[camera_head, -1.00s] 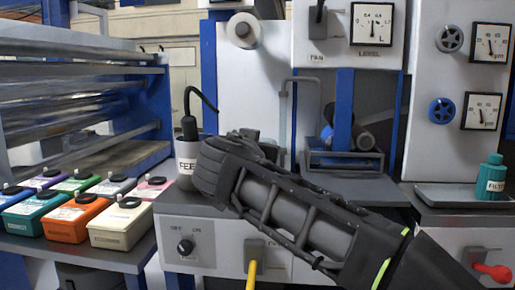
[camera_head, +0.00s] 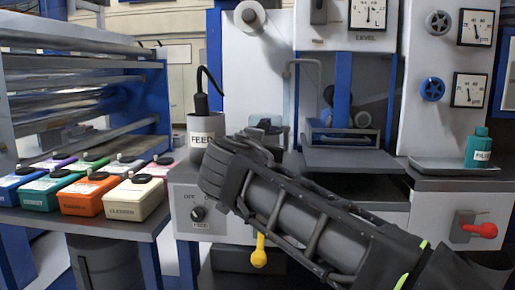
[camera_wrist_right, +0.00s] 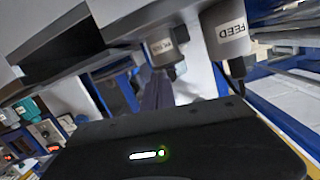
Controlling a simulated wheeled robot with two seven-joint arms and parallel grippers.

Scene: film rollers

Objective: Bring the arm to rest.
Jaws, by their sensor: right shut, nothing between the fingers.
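My right arm comes in from the lower right of the head view and reaches across the front of the machine. Its gripper (camera_head: 266,128) is at the far end, mostly hidden behind the wrist, just right of the grey FEED cup (camera_head: 203,137). In the right wrist view the black gripper body fills the bottom, and the narrow fingers (camera_wrist_right: 157,92) are together with nothing between them. The FEED cup also shows there (camera_wrist_right: 226,32), right of the fingers and apart from them. My left gripper is not in view.
Several coloured ink boxes, including an orange one (camera_head: 88,195), stand on a side table at left. A yellow-handled lever (camera_head: 259,250) and a red-handled lever (camera_head: 480,230) stick out from the machine front. A teal bottle (camera_head: 478,148) stands on a right ledge. Metal rollers (camera_head: 75,85) are at far left.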

